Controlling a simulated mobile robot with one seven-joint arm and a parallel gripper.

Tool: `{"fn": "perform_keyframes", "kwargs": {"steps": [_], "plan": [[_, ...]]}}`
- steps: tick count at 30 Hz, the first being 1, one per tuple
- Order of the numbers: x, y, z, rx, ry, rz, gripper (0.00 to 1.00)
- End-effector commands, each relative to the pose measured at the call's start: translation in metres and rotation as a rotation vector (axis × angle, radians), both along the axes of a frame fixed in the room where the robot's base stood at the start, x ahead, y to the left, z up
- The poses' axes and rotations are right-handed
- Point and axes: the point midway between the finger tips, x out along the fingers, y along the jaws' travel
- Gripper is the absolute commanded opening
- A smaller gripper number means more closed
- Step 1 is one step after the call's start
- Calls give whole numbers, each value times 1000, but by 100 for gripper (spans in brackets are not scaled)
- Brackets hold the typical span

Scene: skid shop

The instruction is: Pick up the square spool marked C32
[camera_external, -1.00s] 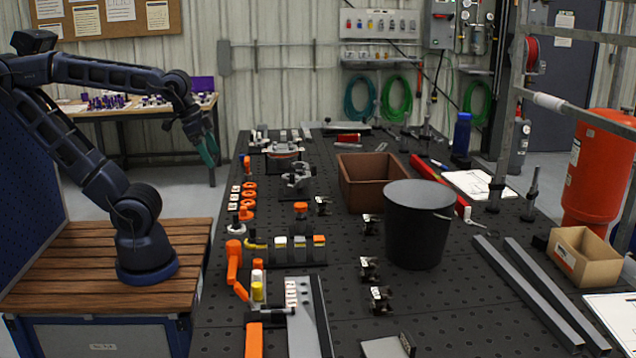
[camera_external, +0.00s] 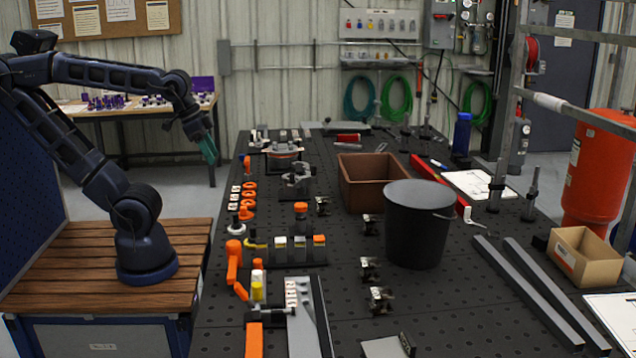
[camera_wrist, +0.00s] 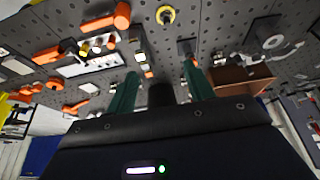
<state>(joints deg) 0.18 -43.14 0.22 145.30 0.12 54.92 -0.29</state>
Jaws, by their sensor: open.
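No C32 marking can be read in either view, so I cannot tell which piece is the square spool. Small square-topped blocks, white (camera_external: 280,243), pale (camera_external: 299,243) and orange (camera_external: 319,241), stand in a dark holder (camera_external: 290,263) on the near left of the table. A similar holder group (camera_wrist: 142,57) shows in the wrist view. My gripper (camera_external: 211,156) is raised in the air left of the table's far end, fingers pointing down. In the wrist view its green fingers (camera_wrist: 160,80) are apart with nothing between them. It is away from all the blocks.
The black perforated table (camera_external: 345,290) holds orange rings (camera_external: 248,196), several clamps, a brown bin (camera_external: 371,182) and a tall black bucket (camera_external: 416,230). An orange upright handle (camera_external: 234,262) stands near the left edge. Metal bars (camera_external: 535,290) lie at right.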

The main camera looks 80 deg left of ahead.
Motion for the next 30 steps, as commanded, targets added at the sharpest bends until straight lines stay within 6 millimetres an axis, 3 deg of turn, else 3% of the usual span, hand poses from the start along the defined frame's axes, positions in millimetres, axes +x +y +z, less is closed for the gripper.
{"fn": "perform_keyframes", "kwargs": {"steps": [5, 16, 30], "plan": [[17, 5, 4, -25, 20, 67, 53], [99, 35, 7, -138, 103, 406, 53], [205, 93, -24, -248, 199, 867, 53]]}}
